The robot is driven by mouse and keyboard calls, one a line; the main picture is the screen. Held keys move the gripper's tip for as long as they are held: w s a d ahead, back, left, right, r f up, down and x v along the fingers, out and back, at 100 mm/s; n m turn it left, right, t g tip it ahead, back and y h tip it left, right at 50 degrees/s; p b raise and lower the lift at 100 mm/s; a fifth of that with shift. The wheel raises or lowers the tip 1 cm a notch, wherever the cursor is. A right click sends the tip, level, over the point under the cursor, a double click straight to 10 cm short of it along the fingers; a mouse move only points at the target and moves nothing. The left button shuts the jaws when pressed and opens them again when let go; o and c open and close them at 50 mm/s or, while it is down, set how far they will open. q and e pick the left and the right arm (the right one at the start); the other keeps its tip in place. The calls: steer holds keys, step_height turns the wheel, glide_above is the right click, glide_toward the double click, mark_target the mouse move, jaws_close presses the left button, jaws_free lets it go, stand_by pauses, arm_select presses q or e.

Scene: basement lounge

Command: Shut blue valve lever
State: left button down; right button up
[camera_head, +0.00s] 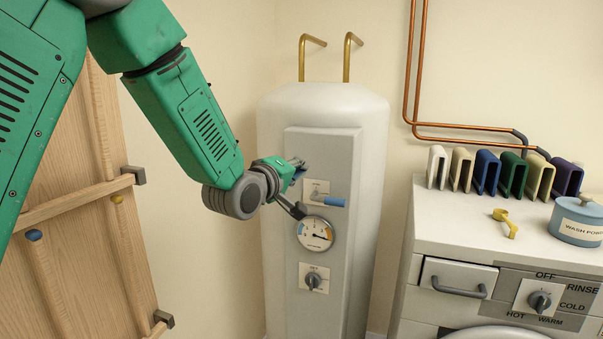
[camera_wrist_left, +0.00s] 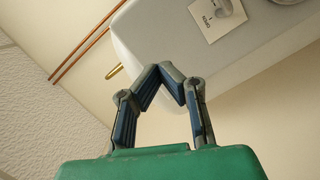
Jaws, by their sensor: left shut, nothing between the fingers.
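The valve lever has a blue handle (camera_head: 333,202) on a grey arm. In the head view it points right, roughly level, from a small white plate (camera_head: 316,187) on the front panel of the white tank (camera_head: 325,110). My left gripper (camera_head: 299,187) is just left of the plate, fingers shut and empty, apart from the handle. In the left wrist view the fingertips (camera_wrist_left: 172,72) meet, and a plate (camera_wrist_left: 207,18) marked OPEN with a light grey part shows beyond them; the blue handle is outside that view. My right gripper is not in view.
Below the lever are a round gauge (camera_head: 315,234) and a dark knob (camera_head: 313,279). A washing machine (camera_head: 450,210) stands right, with a yellow item (camera_head: 505,222) and a blue tub (camera_head: 577,222) on top. A wooden panel (camera_head: 75,190) is left. Space right of the handle looks clear.

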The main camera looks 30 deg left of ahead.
arm_select(q)
steer(key=shift+s+d+r+b, duration=0.1)
steer(key=shift+s+d, duration=0.05)
steer(key=shift+s, duration=0.55)
steer(key=shift+s+d+r+b, duration=0.1)
steer(key=shift+s+d+b, duration=0.1)
steer(key=shift+s, duration=0.45)
steer(key=shift+s+d+r+b, duration=0.1)
steer(key=shift+s+d, duration=0.05)
steer(key=shift+s, duration=0.55)
